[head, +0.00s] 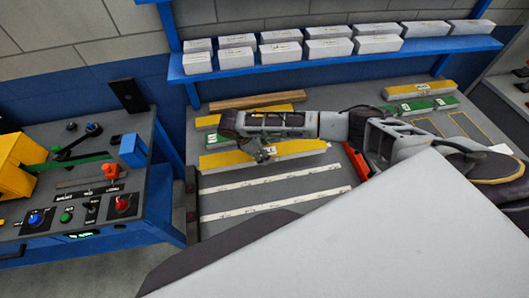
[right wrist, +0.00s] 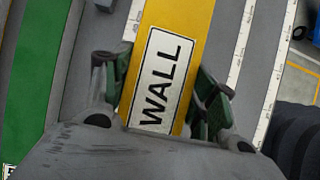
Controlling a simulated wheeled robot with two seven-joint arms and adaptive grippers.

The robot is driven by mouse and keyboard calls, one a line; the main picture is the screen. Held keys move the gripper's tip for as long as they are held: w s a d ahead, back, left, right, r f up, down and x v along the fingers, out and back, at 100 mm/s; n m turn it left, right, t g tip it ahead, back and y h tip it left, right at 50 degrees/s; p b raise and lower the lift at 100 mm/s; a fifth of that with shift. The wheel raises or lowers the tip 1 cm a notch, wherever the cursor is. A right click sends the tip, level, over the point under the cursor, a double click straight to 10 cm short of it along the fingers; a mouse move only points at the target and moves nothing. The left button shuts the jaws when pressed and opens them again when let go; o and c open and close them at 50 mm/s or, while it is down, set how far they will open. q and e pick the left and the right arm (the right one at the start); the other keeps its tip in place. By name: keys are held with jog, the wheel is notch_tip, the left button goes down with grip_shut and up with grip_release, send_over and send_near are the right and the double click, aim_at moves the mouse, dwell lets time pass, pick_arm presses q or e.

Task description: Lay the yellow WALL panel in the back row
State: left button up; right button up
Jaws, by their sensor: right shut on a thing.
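The yellow WALL panel (head: 222,159) is a long bar with a yellow top and pale side, lying across the left half of the bench in the head view. In the right wrist view the panel (right wrist: 190,30) runs up the middle, its black-on-white WALL label facing me. My right gripper (head: 262,153) reaches in from the right and is shut on it; its fingers (right wrist: 162,95) sit on either side of the label. Whether the panel touches the bench is unclear. My left gripper is out of view.
A green panel (head: 214,139) and another yellow panel (head: 206,122) lie behind, partly hidden by my arm. A brown wooden bar (head: 258,99) lies at the back. White marked strips (head: 272,178) cross the bench in front. More panels (head: 420,90) lie at right, near empty yellow outlines (head: 466,126).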

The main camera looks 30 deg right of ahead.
jog(key=shift+f, duration=0.15)
jog(key=shift+f, duration=1.25)
jog(key=shift+f+b, duration=1)
jog(key=shift+f, duration=0.3)
jog(key=shift+f+b, duration=1.15)
jog(key=shift+b, duration=0.2)
jog(key=shift+f, duration=0.55)
jog(key=o, duration=1.3)
